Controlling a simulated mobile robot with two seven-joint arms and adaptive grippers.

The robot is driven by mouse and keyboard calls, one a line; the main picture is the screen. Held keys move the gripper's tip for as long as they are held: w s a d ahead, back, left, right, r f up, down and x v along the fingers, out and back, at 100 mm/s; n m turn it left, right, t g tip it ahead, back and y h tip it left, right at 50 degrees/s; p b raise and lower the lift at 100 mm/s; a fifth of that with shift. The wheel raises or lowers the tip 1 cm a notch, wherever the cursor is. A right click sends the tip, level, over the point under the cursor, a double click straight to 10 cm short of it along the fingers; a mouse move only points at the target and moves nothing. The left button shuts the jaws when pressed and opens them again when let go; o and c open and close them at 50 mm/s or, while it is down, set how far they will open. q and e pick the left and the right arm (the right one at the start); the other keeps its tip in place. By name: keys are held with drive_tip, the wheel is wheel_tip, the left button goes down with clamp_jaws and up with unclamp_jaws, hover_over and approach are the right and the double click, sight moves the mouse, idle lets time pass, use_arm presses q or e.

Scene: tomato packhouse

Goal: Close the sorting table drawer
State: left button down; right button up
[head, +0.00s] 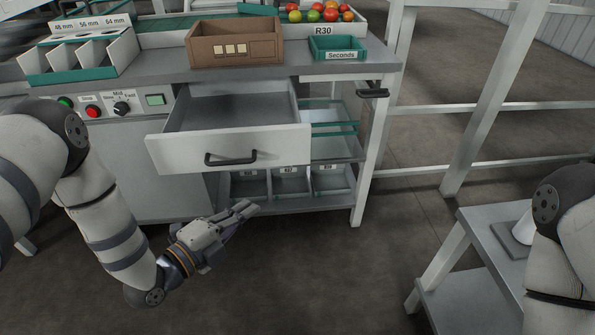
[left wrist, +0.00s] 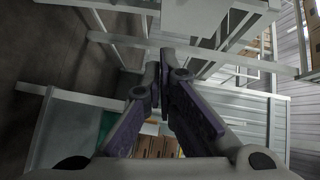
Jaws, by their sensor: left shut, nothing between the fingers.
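The sorting table (head: 345,73) stands ahead with its drawer (head: 285,144) pulled out. The drawer has a pale grey front with a black bar handle (head: 231,158), and its visible inside looks empty. My left gripper (head: 247,208) is shut and empty, in front of and below the drawer front, apart from it. In the left wrist view my gripper's fingers (left wrist: 160,75) meet at the tips with nothing between them. The drawer cannot be made out for sure there. My right arm shows at the right edge of the head view, but its gripper is out of view.
On the tabletop are a brown box (head: 235,42), a green Seconds tray (head: 337,48) and a white sizing rack (head: 80,54). A control panel with buttons (head: 92,111) is left of the drawer. A grey stand (head: 478,262) is at the lower right. Floor between is clear.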

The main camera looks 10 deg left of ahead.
use_arm(q)
drive_tip(key=shift+m+t+h, duration=0.5)
drive_tip(key=shift+m, duration=0.4)
drive_tip(key=shift+w+d+r+b, duration=0.35)
drive_tip(key=shift+w+d, duration=0.2)
drive_tip(key=shift+w, duration=1.7)
drive_tip(key=shift+w+d+r+b, duration=0.3)
drive_tip(key=shift+w+d, duration=0.3)
drive_tip(key=shift+w, duration=1.7)
drive_tip(key=shift+w+d+r+b, duration=0.35)
drive_tip(key=shift+w+d, duration=0.2)
drive_tip(key=shift+w, duration=1.7)
use_arm(e)
drive_tip(key=shift+s+f+g, duration=0.4)
drive_tip(key=shift+s+f, duration=0.75)
